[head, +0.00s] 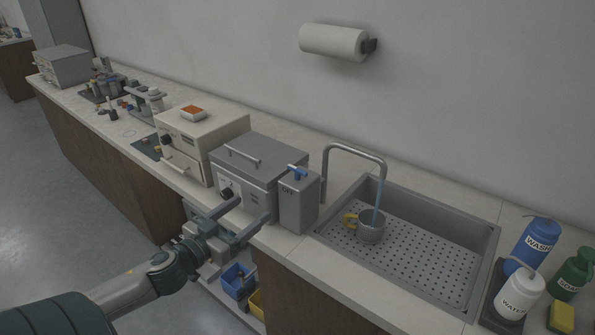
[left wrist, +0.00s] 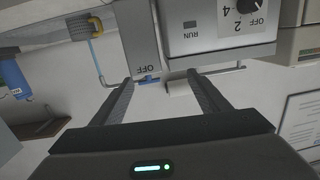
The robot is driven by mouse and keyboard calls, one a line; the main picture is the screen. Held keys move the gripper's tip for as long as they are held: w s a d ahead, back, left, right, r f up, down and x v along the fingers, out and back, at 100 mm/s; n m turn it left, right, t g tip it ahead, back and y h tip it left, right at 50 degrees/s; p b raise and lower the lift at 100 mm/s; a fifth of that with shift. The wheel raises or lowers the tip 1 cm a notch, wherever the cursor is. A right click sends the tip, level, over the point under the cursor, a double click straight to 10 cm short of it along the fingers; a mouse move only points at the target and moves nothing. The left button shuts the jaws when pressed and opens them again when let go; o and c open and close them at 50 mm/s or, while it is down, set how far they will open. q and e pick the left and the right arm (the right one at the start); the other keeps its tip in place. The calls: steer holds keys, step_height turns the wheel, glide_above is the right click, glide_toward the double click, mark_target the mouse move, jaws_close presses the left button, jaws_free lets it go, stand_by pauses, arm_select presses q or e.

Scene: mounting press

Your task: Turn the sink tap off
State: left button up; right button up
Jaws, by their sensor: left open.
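The sink tap (head: 354,150) is a grey arched spout at the sink's left. A blue stream (head: 377,203) runs from it into a metal mug (head: 371,229) with a yellow handle. A blue lever (head: 297,172) sits on top of a grey box (head: 298,207) marked OFF. My left gripper (head: 254,207) is open and empty, in front of the box and apart from the lever. In the left wrist view the lever (left wrist: 148,79) shows beyond and between the open fingers (left wrist: 160,78). My right gripper is not in view.
The perforated sink (head: 430,262) lies right of the box. A grey lidded bath (head: 256,165) and a cream oven (head: 200,140) stand to its left. Bottles (head: 530,245) and a yellow sponge (head: 561,317) stand at the right. Blue and yellow bins (head: 238,282) sit below the counter.

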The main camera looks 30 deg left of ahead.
mark_target(296, 170)
arm_select(q)
steer(key=shift+m+t+h, duration=0.3)
steer(key=shift+t+h, duration=0.1)
steer(key=shift+h, duration=0.2)
steer(key=d+r, duration=0.2)
steer(key=r, duration=0.1)
steer(key=d+r, duration=0.1)
steer(key=r, duration=0.1)
steer(key=shift+s, duration=0.2)
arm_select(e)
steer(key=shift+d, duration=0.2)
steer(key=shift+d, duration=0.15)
arm_select(q)
steer(key=shift+w+d+p, duration=0.2)
steer(key=shift+w+p, duration=0.65)
steer(key=shift+w, duration=1.7)
steer(key=shift+w+d+p, duration=0.15)
steer(key=shift+w+p, duration=0.65)
steer(key=shift+w, duration=1.7)
steer(key=shift+w+d+p, duration=0.2)
steer(key=shift+w+p, duration=0.65)
steer(key=shift+w, duration=1.7)
steer(key=shift+w+d+p, duration=0.1)
steer(key=shift+w+p, duration=0.2)
steer(key=shift+w, duration=0.75)
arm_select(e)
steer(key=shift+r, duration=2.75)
arm_select(q)
steer(key=shift+f, duration=0.1)
